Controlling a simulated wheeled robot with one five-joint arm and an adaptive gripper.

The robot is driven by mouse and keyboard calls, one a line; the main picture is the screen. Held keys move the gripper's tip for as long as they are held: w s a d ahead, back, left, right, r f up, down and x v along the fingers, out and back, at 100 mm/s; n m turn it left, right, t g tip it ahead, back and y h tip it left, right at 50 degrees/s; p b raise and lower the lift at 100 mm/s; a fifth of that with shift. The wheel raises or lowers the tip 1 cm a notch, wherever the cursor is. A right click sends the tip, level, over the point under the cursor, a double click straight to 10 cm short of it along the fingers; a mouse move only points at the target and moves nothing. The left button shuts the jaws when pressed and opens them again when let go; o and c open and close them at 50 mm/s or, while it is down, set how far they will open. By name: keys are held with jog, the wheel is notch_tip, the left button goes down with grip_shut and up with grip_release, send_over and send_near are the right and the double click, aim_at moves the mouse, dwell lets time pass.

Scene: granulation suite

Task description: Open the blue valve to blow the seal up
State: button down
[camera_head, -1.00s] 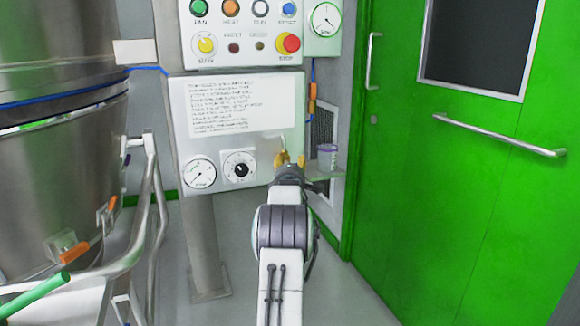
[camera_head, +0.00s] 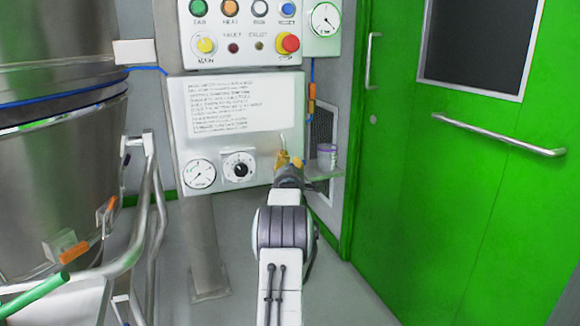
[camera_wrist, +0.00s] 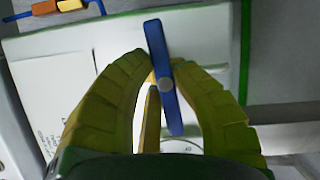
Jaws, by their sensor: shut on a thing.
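The blue valve handle (camera_wrist: 157,55) is a flat bar with a round grey hub, seen in the wrist view. It stands nearly upright there, with its top leaning slightly left. In the head view my gripper (camera_head: 289,160) is at the lower right corner of the white panel (camera_head: 180,125). The handle is hidden there behind the fingers and wrist.
A control box (camera_head: 250,60) with buttons and a red stop knob is above. A steel vessel (camera_head: 60,170) with rails stands at left, a green door (camera_head: 450,190) at right.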

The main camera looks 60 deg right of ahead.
jog(key=shift+w+a+r+n+t+h, duration=0.15)
jog(key=shift+n+h, duration=0.15)
jog(key=shift+n, duration=0.35)
jog(key=shift+w+a+f+n+t+h, duration=0.15)
jog(key=shift+n+h, duration=0.15)
jog(key=shift+n, duration=0.35)
jog(key=shift+d+r, duration=0.1)
jog(key=shift+r, duration=0.05)
jog(key=c, duration=0.9)
grip_release()
jog(key=shift+s, duration=0.1)
jog(key=v, duration=1.2)
